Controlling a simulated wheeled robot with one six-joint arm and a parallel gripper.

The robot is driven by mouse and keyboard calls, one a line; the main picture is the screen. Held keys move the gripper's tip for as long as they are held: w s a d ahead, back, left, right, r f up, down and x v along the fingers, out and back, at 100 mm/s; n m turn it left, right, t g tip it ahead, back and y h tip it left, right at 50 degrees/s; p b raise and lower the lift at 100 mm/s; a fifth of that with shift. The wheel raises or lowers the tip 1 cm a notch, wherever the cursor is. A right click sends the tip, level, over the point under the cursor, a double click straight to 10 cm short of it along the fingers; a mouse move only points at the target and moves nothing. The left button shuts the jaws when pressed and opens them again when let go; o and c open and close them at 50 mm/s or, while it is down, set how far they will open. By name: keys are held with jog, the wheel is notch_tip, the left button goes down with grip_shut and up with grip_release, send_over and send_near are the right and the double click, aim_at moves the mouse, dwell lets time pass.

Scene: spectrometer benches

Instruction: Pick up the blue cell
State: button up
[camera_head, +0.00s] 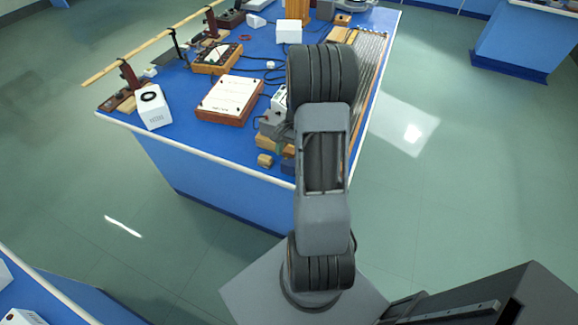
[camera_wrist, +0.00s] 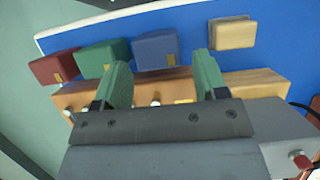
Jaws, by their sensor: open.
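The blue cell (camera_wrist: 156,50) is a small block with a yellowish mark, lying on the blue bench top in the wrist view. It stands in a row between a green cell (camera_wrist: 102,57) and a tan block (camera_wrist: 232,33). My gripper (camera_wrist: 162,64) is open, with two green fingers and nothing held. In the picture the blue cell shows between and just beyond the fingertips; I cannot tell the height gap. In the head view my arm hides most of this area, and a dark blue block (camera_head: 288,166) shows beside it.
A red cell (camera_wrist: 54,66) is left of the green one. A wooden block (camera_wrist: 262,83) with small metal studs lies nearer, across the finger area. The bench's white edge (camera_wrist: 110,20) runs behind the row. A wooden-framed panel (camera_head: 228,97) and white box (camera_head: 152,107) stand further left.

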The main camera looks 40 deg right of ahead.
aim_at(289, 161)
jog(key=shift+p+x, duration=0.4)
jog(key=shift+x, duration=2.35)
jog(key=shift+s, duration=0.2)
jog(key=shift+r, duration=0.1)
jog(key=c, duration=0.8)
